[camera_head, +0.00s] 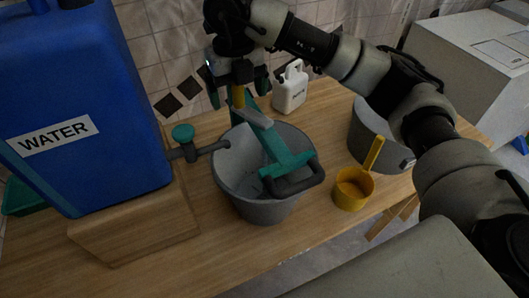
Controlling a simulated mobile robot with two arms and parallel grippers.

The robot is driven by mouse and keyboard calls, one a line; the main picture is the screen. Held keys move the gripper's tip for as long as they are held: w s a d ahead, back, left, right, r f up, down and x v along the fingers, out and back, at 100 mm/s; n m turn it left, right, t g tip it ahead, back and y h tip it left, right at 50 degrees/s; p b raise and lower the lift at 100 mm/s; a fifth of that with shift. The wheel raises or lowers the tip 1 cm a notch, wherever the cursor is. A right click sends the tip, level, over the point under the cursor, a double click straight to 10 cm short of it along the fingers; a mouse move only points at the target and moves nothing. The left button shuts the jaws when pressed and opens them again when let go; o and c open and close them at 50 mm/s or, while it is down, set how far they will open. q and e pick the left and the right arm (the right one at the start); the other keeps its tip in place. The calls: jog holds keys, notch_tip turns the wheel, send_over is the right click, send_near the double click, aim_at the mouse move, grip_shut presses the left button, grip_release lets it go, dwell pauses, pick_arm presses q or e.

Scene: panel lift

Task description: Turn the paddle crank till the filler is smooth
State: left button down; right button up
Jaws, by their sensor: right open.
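A grey bucket (231,165) stands on the wooden table. The paddle crank (284,161) is teal and lies across the bucket's mouth, with a dark bracket at the front rim. A yellow upright grip (238,96) stands at the crank's far end. My right gripper (238,88) comes down over this grip from above. Its jaws are open, one finger on each side of the grip; I cannot tell whether either touches it. The filler inside the bucket is mostly hidden by the crank, and its smoothness cannot be told. My left gripper is not in view.
A blue water tank (85,110) on a wooden block (140,232) stands left, its tap (183,134) reaching the bucket's rim. A yellow scoop (354,188) and a grey curved container (368,135) stand right. A white jug (290,88) is behind. The table's front left (200,270) is clear.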

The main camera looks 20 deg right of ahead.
jog(key=shift+o, duration=0.7)
jog(key=shift+r, duration=0.1)
jog(key=shift+r+p, duration=2.9)
jog(key=shift+r, duration=1.5)
